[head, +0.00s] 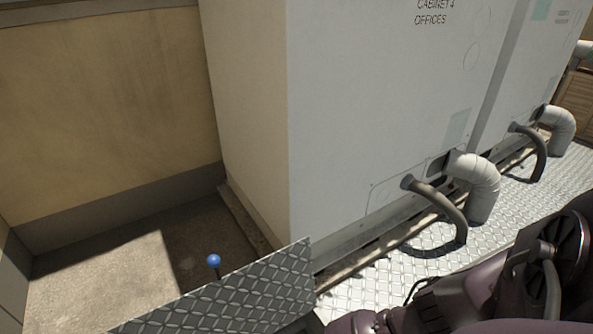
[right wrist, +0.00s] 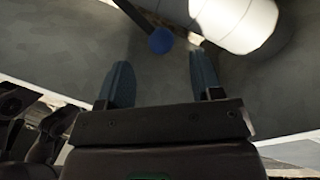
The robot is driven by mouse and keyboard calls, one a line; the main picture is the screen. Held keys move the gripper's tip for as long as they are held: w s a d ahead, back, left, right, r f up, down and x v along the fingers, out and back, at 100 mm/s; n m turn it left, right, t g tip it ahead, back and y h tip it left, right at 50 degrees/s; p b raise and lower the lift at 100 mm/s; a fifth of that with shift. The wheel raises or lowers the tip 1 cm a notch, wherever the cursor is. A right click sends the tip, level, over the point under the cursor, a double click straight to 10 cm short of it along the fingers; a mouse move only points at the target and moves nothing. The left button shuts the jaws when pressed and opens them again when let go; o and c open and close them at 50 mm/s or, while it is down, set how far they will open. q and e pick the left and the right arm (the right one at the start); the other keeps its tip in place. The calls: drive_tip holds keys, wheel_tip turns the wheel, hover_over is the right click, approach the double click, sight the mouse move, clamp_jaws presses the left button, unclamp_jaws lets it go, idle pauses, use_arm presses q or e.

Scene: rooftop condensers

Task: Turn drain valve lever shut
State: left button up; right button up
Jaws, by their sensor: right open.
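The drain valve lever shows as a round blue knob (head: 213,260) on a short dark stem in the head view. It stands behind a tilted diamond-plate panel that hides its lower part. In the right wrist view, the blue knob (right wrist: 161,41) is at the top centre, on a dark rod running up and left. My right gripper (right wrist: 158,68) is open, with its two blue-grey fingers apart. The knob lies beyond the fingertips, roughly in line with the gap, and nothing is held. The valve body is hidden. My left gripper is not in view.
A diamond-plate panel (head: 235,298) rises in front of the knob. A large pale cabinet (head: 375,95) stands behind, with a grey bent pipe (head: 480,185) and dark hose (head: 440,205). A pale pipe (right wrist: 235,20) is close right of the knob in the wrist view.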

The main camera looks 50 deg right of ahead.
drive_tip(key=f, duration=0.1)
drive_tip(key=f+b, duration=0.1)
drive_tip(key=f, duration=0.2)
drive_tip(key=shift+s+a+f+b, duration=0.1)
drive_tip(key=shift+s+a+b, duration=0.25)
drive_tip(key=shift+a, duration=0.05)
drive_tip(key=shift+w+a+f+b, duration=0.15)
drive_tip(key=shift+f+b, duration=0.15)
drive_tip(key=shift+f, duration=0.15)
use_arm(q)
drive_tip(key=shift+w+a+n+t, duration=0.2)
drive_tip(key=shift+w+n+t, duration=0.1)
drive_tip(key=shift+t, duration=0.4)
use_arm(e)
drive_tip(key=shift+w, duration=0.1)
